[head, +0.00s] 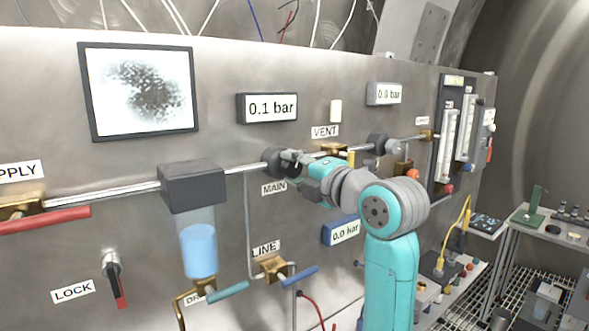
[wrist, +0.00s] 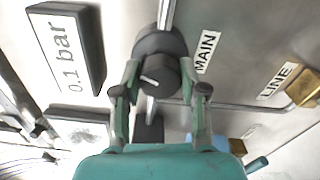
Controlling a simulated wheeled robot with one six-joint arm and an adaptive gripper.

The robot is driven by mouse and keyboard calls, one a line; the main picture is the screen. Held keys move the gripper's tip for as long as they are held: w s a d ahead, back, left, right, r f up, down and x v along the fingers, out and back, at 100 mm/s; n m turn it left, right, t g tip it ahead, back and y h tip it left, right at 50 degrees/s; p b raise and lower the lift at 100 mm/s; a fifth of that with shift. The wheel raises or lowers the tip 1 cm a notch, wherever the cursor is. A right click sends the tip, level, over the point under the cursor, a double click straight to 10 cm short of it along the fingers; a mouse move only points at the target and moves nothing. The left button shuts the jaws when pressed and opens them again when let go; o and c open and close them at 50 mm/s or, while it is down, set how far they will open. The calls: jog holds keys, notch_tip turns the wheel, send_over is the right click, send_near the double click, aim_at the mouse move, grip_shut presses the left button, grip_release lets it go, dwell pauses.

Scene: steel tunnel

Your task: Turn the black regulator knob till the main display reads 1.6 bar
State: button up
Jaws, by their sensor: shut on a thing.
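The black regulator knob (wrist: 154,76) sits on the pipe beside the MAIN label (wrist: 206,51), with a white mark on its face in the wrist view. My gripper (wrist: 158,90) has its two fingers on either side of the knob and is shut on it. In the head view my gripper (head: 291,168) reaches the regulator (head: 272,158) from the right and partly hides the knob. The main display (head: 267,107) above reads 0.1 bar; it also shows in the wrist view (wrist: 66,48).
Another display (head: 384,94) at upper right and a blue-framed one (head: 342,232) below my arm both read 0.0 bar. A filter bowl (head: 198,245) hangs at left. LINE valve (head: 272,268) and VENT valve (head: 334,148) lie close to my arm. A shelf (head: 540,228) stands at right.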

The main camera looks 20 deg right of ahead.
jog(key=m, duration=1.3)
jog(key=shift+f+m, duration=0.1)
jog(key=shift+m, duration=0.2)
jog(key=m, duration=1.3)
jog(key=shift+m, duration=0.3)
jog(key=o, duration=1.1)
jog(key=shift+o, duration=0.2)
jog(key=shift+s, duration=0.1)
